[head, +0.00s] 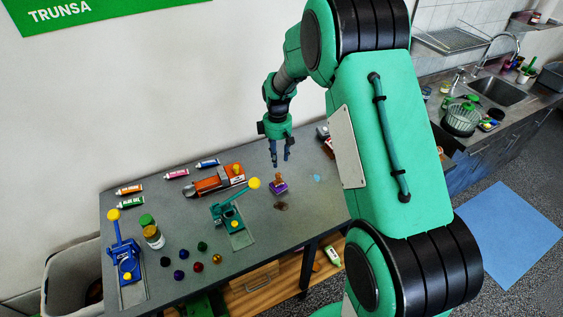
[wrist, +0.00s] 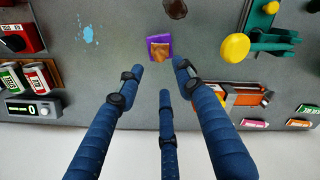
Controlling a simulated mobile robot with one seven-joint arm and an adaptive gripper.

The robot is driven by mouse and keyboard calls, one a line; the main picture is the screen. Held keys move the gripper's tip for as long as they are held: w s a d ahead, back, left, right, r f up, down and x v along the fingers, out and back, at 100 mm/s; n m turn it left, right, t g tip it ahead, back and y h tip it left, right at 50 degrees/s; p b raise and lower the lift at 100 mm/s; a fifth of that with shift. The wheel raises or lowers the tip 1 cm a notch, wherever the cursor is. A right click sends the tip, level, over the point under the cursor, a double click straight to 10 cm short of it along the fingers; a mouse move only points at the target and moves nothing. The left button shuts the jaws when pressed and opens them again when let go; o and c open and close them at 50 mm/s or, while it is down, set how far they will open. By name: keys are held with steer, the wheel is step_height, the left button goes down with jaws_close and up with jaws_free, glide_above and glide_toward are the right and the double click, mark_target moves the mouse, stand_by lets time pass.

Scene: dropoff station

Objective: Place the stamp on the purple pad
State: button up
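The purple pad (head: 275,190) lies on the grey table in the head view, and it also shows near the top of the wrist view (wrist: 150,45). A small brown-orange stamp (head: 279,177) appears to stand on the pad; the wrist view shows the stamp (wrist: 160,54) within the pad's outline. Its exact contact with the pad is too small to tell. My gripper (head: 280,161) is above the stamp and pad, pointing down. In the wrist view its blue fingers (wrist: 160,72) are spread apart with nothing between them, so it is open and empty.
A dark brown blotch (head: 281,206) and a light blue splash (head: 316,178) mark the table near the pad. A teal lever press (head: 231,215) with a yellow knob and an orange device (head: 218,180) stand left. A blue press (head: 124,255) and small coloured pieces lie farther left.

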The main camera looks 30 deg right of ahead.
steer(key=s+a+r+m+t, duration=0.1)
steer(key=s+a+r, duration=0.2)
steer(key=s+r, duration=0.35)
steer(key=s+a+r+m+t, duration=0.1)
steer(key=s+a+r+m, duration=0.15)
steer(key=r, duration=0.65)
steer(key=s+a+r+m+t, duration=0.1)
steer(key=s+a+r, duration=0.2)
steer(key=s+r, duration=0.3)
steer(key=s+a+r+m+t, duration=0.1)
steer(key=s+r, duration=0.1)
steer(key=s, duration=0.5)
steer(key=s+a+r+m, duration=0.2)
steer(key=s+r, duration=0.1)
steer(key=s, duration=0.4)
steer(key=s+a+r+m+t, duration=0.1)
steer(key=s+a+r, duration=0.1)
steer(key=s, duration=0.6)
steer(key=shift+a+r+t, duration=0.25)
steer(key=shift+r+t, duration=0.05)
steer(key=shift+r, duration=0.45)
steer(key=shift+s+m, duration=0.1)
steer(key=shift+m, duration=0.15)
step_height(320, 180, down, 5)
steer(key=b, duration=0.5)
steer(key=shift+f, duration=0.1)
